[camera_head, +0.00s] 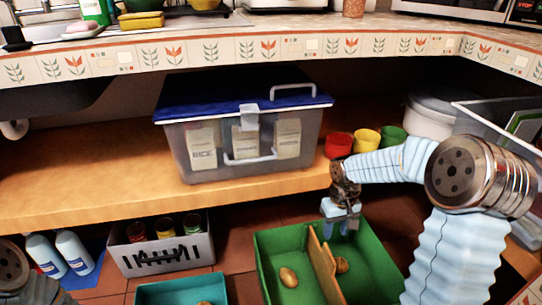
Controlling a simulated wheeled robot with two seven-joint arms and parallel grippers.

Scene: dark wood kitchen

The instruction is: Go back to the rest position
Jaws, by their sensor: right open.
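My right gripper (342,228) hangs with its fingers pointing down over the far part of the green box (268,241), near its wooden divider (322,262). It is open, and I see nothing between its fingers. One brown potato-like item (288,277) lies in the left compartment of the box. Another (342,265) lies in the right compartment, close to the divider. Part of my left arm shows at the bottom left corner, but its gripper is out of the picture.
A shelf (90,197) holds a lidded clear bin (245,130) and red, yellow and green cups (367,140). Below stand a grey crate (160,255), white bottles (74,251) and a teal box (180,290). The counter edge (210,52) overhangs the shelf.

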